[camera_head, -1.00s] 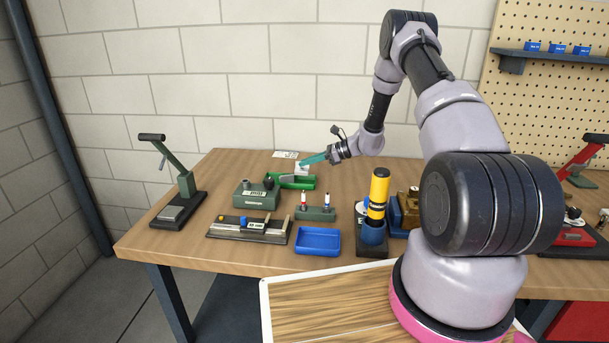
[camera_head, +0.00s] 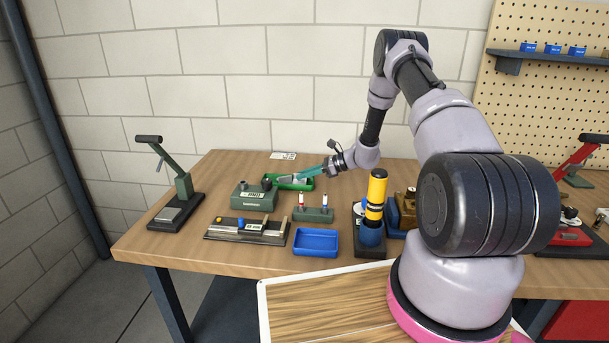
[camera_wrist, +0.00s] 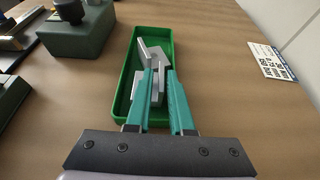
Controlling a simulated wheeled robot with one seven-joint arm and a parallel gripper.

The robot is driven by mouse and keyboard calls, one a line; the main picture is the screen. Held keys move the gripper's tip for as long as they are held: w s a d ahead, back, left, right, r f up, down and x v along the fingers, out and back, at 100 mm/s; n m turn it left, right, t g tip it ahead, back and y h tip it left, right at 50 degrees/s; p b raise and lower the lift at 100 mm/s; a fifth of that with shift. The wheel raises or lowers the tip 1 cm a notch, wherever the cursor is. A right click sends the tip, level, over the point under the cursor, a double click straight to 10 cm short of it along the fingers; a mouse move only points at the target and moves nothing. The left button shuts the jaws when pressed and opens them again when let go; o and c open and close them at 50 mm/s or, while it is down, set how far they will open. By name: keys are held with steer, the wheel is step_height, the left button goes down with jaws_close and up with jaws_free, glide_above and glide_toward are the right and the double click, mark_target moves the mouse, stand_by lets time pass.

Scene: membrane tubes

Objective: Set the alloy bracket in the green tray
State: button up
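The green tray (camera_head: 307,185) lies at the back of the workbench. In the wrist view the tray (camera_wrist: 120,108) stretches lengthwise under my gripper, and its green walls surround the bracket. The grey alloy bracket (camera_wrist: 152,54) is inside the tray outline, angled toward its far end; it also shows in the head view (camera_head: 291,179). My gripper (camera_wrist: 160,72) reaches down into the tray with its teal fingers close on either side of the bracket's upright part. The fingers look shut on it. The bracket's underside is hidden, so I cannot tell whether it touches the floor.
A green block fixture (camera_head: 254,197) stands left of the tray. A small holder (camera_head: 313,214) with two small tubes and a blue tray (camera_head: 317,242) stand in front. A yellow cylinder (camera_head: 377,187) stands to the right. A printed label (camera_head: 283,156) lies behind the tray.

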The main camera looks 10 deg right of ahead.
steer(key=shift+r, duration=0.1)
steer(key=shift+d+r, duration=0.15)
steer(key=shift+d, duration=0.1)
steer(key=v, duration=1.1)
steer(key=shift+d+r, duration=0.1)
steer(key=shift+d, duration=0.1)
steer(key=s+a+r+n+g+h, duration=0.1)
steer(key=s+a+r+n+h, duration=0.2)
steer(key=r, duration=0.5)
steer(key=s+a+r+n+g, duration=0.1)
steer(key=s+r+n, duration=0.3)
steer(key=r, duration=0.5)
steer(key=s+a+r+n+h, duration=0.2)
steer(key=s+r, duration=0.3)
steer(key=r, duration=0.3)
steer(key=s+r+n+t+h, duration=0.2)
steer(key=s+r, duration=0.4)
steer(key=s, duration=0.6)
steer(key=s+d+r+n+t+h, duration=0.1)
steer(key=s+r+n+t+h, duration=0.2)
steer(key=s, duration=1)
steer(key=shift+r+n+h, duration=0.4)
steer(key=shift+r+n, duration=1.35)
steer(key=shift+n, duration=0.05)
steer(key=shift+d, duration=0.15)
